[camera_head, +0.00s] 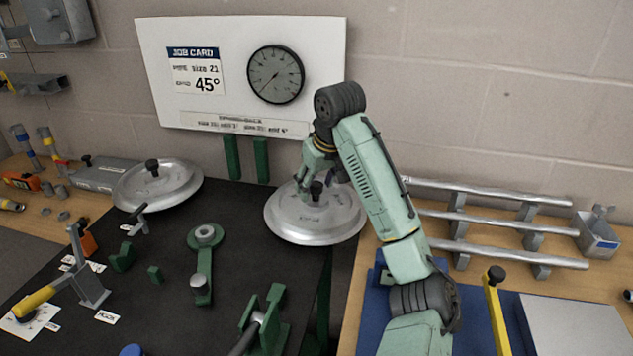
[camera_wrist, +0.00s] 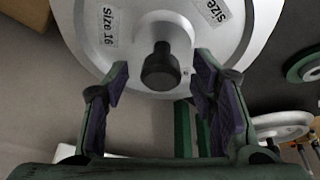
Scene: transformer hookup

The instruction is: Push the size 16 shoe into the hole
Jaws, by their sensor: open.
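The shoe that reads "Size 16" is a round silver disc (camera_head: 335,222) with a black knob at its middle, at the far right of the dark mat. It fills the top of the wrist view (camera_wrist: 112,58), with its black knob (camera_wrist: 163,75) near the centre. My gripper (camera_head: 313,172) is over this disc. In the wrist view my gripper (camera_wrist: 160,68) is open, its two fingers apart on either side of the knob, with no clear contact. The hole is not recognizable in either view.
A second silver disc (camera_head: 180,188) with a black knob lies at the left. A green pivot arm (camera_head: 204,265), a yellow-handled lever (camera_head: 35,302) and green blocks (camera_head: 270,320) stand on the dark mat (camera_head: 150,300). A pipe rack (camera_head: 480,220) is at the right.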

